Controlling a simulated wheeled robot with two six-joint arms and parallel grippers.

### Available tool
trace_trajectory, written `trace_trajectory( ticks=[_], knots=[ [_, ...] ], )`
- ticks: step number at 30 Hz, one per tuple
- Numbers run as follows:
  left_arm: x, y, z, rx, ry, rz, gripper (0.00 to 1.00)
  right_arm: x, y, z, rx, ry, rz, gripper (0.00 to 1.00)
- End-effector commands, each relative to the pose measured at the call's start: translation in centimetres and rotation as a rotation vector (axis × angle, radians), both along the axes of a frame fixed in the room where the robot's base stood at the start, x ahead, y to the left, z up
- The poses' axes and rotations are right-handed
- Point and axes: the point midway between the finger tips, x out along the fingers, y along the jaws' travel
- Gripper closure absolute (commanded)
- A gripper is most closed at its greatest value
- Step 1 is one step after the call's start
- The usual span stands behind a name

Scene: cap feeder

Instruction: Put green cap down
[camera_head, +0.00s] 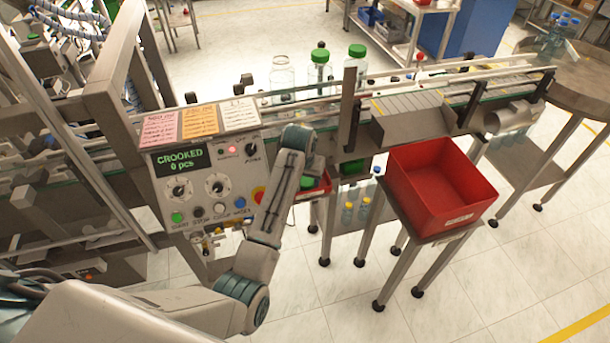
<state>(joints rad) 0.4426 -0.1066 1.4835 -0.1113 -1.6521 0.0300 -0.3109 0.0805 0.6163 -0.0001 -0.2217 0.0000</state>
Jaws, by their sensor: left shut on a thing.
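My left arm comes in from the lower left and reaches up in front of the control panel. Its wrist bends away at the top, and the left gripper (308,170) points down there, small and mostly hidden behind my own forearm. It is shut on a green cap (307,183), of which a small part shows just right of the forearm. The cap is over or at a small red tray (322,188) beside the panel; I cannot tell whether it touches the tray. My right gripper is out of view.
A control panel (210,195) reads "CROOKED 0 pcs". Bottles with green caps (357,51) and an uncapped jar (282,75) stand on the conveyor (500,78). An empty red bin (440,185) sits on a stand at right. The floor in front is clear.

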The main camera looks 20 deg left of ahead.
Motion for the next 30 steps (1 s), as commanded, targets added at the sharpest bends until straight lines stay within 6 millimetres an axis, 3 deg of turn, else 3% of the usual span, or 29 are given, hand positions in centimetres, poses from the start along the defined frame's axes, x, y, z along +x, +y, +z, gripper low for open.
trace_trajectory(
  ticks=[5,6,9,20,23,26,30],
  knots=[
    [0.0,0.0,-0.3,0.000,0.000,0.000,0.68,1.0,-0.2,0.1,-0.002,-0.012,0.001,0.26],
    [0.0,0.0,-0.3,0.000,0.000,0.000,0.46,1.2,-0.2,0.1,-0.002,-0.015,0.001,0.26],
    [0.0,0.0,-0.3,0.000,0.000,0.000,0.26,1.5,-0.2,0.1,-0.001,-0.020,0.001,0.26],
    [0.0,0.0,0.1,0.000,-0.001,0.000,0.26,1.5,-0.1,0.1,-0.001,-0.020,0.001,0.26],
    [0.1,0.0,1.2,0.000,-0.004,0.000,0.26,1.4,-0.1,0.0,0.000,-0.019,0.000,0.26],
    [-0.5,0.0,2.6,0.000,-0.006,0.001,0.26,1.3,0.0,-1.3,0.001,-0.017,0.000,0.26],
    [-1.4,0.0,5.9,-0.001,-0.008,0.001,0.26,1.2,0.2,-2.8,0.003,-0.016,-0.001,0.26]
  ],
)
